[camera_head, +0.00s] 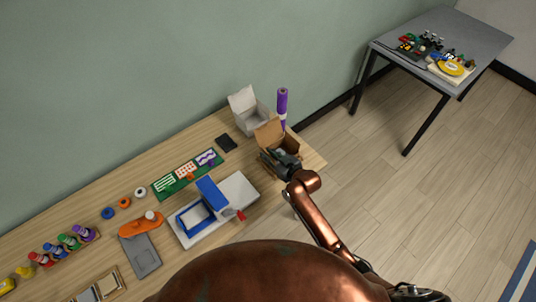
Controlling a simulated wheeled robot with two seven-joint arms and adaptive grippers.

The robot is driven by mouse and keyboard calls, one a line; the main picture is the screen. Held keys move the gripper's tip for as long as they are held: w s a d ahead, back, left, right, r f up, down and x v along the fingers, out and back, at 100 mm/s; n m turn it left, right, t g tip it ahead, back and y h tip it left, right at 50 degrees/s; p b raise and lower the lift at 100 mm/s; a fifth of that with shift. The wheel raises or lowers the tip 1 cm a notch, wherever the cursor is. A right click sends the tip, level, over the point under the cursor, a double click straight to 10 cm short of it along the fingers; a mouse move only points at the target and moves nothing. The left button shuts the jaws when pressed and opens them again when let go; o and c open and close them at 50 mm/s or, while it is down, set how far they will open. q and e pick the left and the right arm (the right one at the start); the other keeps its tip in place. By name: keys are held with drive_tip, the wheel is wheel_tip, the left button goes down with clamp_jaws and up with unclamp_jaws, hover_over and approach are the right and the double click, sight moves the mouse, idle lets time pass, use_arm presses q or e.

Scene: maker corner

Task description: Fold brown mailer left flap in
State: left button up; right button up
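The brown mailer (292,142) is an open cardboard box near the right end of the wooden table. One brown flap (268,131) stands up at its left side. Something grey shows inside the box, too small to make out. My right gripper (272,160) is dark and sits at the near left side of the mailer, low in front of it. It hides part of the box's near side. Its fingers are too small and dark to tell whether they are open or shut, or touching the mailer. My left gripper is not in view.
A white open box (249,119) stands behind the mailer, with a purple roll (282,108) upright beside it. A dark pad (227,143), a green board (165,186) and a blue-framed press on a white base (240,189) lie to the left. The table's right edge is close.

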clamp_jaws()
drive_tip(key=shift+d, duration=0.1)
idle(0.3)
drive_tip(key=d+m+y+b, duration=0.1)
drive_tip(key=m, duration=0.1)
drive_tip(key=w+m+g+y+b, duration=0.1)
drive_tip(key=shift+w+d+f+m, duration=0.2)
drive_tip(key=shift+d+f+m, duration=0.15)
drive_tip(key=shift+f+m, duration=0.05)
drive_tip(key=shift+w+d+m+g+y+b, duration=0.1)
drive_tip(key=shift+d+m+g+y+b, duration=0.15)
drive_tip(key=shift+m+y+b, duration=0.45)
